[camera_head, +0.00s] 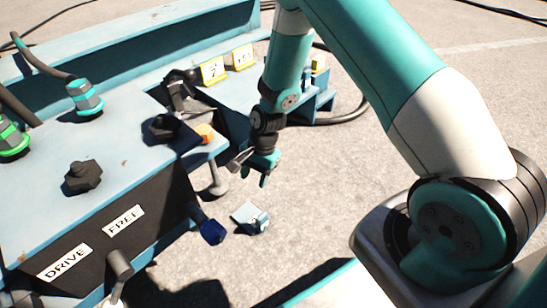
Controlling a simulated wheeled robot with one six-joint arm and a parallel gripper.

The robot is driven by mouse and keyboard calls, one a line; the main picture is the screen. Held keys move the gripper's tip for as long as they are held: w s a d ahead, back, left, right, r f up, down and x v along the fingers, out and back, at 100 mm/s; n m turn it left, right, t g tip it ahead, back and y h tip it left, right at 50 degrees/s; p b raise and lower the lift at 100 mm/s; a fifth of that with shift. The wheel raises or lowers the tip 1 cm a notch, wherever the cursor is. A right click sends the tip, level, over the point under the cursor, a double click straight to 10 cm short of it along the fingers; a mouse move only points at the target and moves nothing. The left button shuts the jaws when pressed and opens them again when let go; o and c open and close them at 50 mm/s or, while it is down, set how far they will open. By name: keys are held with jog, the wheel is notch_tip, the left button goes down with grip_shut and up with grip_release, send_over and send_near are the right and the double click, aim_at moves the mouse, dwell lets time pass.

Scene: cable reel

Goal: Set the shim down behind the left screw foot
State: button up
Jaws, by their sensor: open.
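A small pale blue, wedge-like piece (250,217), which looks like the shim, lies on the concrete in front of the machine. My gripper (254,171) is open, points down and appears empty. In the picture it is above the pale blue piece, apart from it. A screw foot (217,182) with a thin stem and round grey pad stands under the machine's edge, left of my gripper. A second stem with a dark knob (118,263) shows at the lower left; I cannot tell whether it is a screw foot or a lever.
The blue machine (130,110) fills the left, with dark knobs, green connectors (86,97) and FREE and DRIVE labels. A dark blue handle (211,232) sticks out close to the pale blue piece. A black cable (350,112) lies behind. Concrete right of my gripper is clear.

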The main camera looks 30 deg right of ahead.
jog(key=s+a+r+n, duration=0.2)
jog(key=r+n, duration=0.1)
jog(key=r, duration=0.5)
jog(key=s+a+r+n, duration=0.1)
jog(key=s+r+n, duration=0.15)
jog(key=r, duration=0.45)
jog(key=s+a+r+n, duration=0.2)
jog(key=r+n, duration=0.2)
jog(key=r, duration=0.4)
jog(key=s+r+n, duration=0.9)
jog(key=s+r, duration=0.1)
jog(key=s, duration=0.4)
jog(key=shift+s+a+t+y, duration=0.15)
jog(key=shift+s+t+y, duration=0.25)
